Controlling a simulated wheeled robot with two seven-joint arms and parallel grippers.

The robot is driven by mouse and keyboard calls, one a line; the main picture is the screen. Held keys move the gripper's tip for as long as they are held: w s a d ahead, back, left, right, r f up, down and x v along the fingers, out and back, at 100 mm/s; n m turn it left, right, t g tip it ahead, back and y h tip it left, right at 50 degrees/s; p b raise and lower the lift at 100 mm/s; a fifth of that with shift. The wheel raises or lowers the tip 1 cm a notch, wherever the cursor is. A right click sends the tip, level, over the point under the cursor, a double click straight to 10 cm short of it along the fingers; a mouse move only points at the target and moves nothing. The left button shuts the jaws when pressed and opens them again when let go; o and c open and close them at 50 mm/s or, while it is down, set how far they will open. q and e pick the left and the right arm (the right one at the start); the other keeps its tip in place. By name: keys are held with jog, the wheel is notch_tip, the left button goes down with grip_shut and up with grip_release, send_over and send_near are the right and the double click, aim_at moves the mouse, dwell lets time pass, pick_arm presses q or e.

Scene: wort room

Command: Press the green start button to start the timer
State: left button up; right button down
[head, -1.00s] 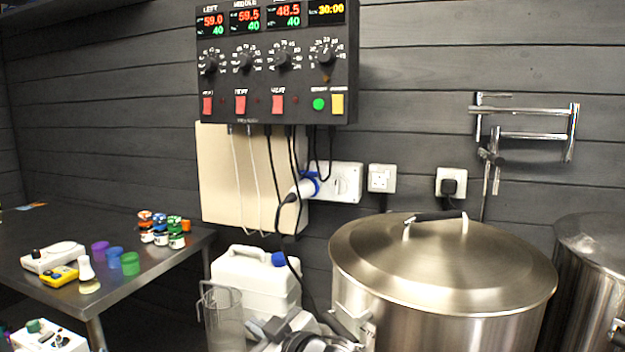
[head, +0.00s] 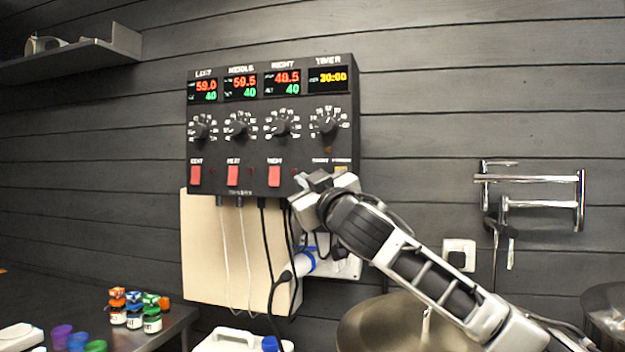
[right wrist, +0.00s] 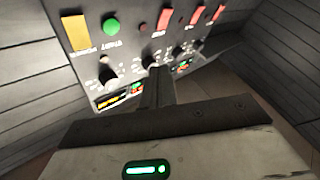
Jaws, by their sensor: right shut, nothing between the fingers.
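The black control panel (head: 270,150) hangs on the wall, with the yellow timer display (head: 328,78) at its upper right reading about 30:00. In the head view my right gripper (head: 318,182) covers the green start button at the panel's lower right. The right wrist view shows the panel upside down, with the round green button (right wrist: 111,26) beside the yellow switch (right wrist: 77,32). My right gripper's fingers (right wrist: 155,88) are shut and empty there, below and right of the button in the picture. I see no contact with the button. My left gripper is not in view.
Red heat switches (head: 233,175) and black knobs (head: 240,127) sit close to the button. Cables and a blue plug (head: 304,262) hang under the panel. A steel kettle lid (head: 375,325) lies below my right arm. A wall-mounted metal bracket (head: 530,190) is at right.

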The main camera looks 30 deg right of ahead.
pick_arm(q)
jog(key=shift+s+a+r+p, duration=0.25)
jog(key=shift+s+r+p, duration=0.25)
jog(key=shift+p, duration=0.65)
pick_arm(e)
jog(key=w+d, duration=0.5)
jog(key=d, duration=0.1)
jog(key=shift+d, duration=0.3)
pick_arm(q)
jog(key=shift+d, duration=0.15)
pick_arm(e)
jog(key=shift+r, duration=0.1)
dwell(0.9)
jog(key=shift+w+d, duration=0.3)
jog(key=shift+w+d, duration=0.25)
jog(key=shift+d, duration=0.05)
dwell(0.7)
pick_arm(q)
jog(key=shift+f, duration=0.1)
pick_arm(e)
jog(key=shift+s, duration=0.1)
pick_arm(q)
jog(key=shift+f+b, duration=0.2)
jog(key=shift+b, duration=0.15)
pick_arm(e)
jog(key=shift+s+a, duration=0.45)
jog(key=shift+a, duration=0.1)
